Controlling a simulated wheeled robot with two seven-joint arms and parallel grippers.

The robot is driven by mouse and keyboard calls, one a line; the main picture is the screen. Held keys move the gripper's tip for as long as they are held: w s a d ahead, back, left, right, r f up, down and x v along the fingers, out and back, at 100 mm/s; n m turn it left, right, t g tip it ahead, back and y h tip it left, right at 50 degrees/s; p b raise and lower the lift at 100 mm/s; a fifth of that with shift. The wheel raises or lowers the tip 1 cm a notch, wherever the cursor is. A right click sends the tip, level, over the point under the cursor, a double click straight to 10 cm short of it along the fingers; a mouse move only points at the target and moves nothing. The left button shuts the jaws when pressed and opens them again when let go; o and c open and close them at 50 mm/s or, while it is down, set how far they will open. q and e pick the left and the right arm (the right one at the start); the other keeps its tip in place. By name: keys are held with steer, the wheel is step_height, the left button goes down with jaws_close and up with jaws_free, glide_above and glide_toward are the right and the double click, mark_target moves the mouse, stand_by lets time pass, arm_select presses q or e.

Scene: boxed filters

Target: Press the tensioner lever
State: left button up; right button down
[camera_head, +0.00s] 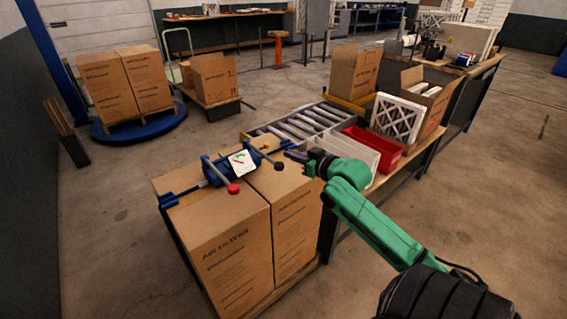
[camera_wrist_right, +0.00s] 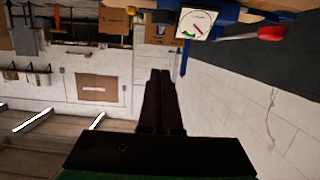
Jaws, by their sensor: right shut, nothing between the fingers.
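A blue strapping tool (camera_head: 215,172) lies on top of two tall cardboard boxes (camera_head: 228,238). It has a white dial plate (camera_head: 243,163), a lever with a red knob (camera_head: 233,189) and a lever with a black knob (camera_head: 279,166). Which lever is the tensioner is not labelled legibly. In the right wrist view the dial plate (camera_wrist_right: 197,24) and red knob (camera_wrist_right: 271,33) show at the top. My right gripper (camera_head: 289,154) is shut and empty, close to the black knob on its right side; I cannot tell whether they touch. Its closed fingers (camera_wrist_right: 160,74) show in the wrist view.
A roller conveyor (camera_head: 300,123), red bin (camera_head: 373,149) and pleated filter (camera_head: 396,118) are on the bench behind and right of my gripper. Stacked boxes stand on a blue turntable (camera_head: 140,130) at the left. Floor is clear at the front left.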

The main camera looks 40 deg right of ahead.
steer(key=w+f, duration=0.4)
steer(key=f, duration=0.1)
steer(key=shift+w, duration=0.1)
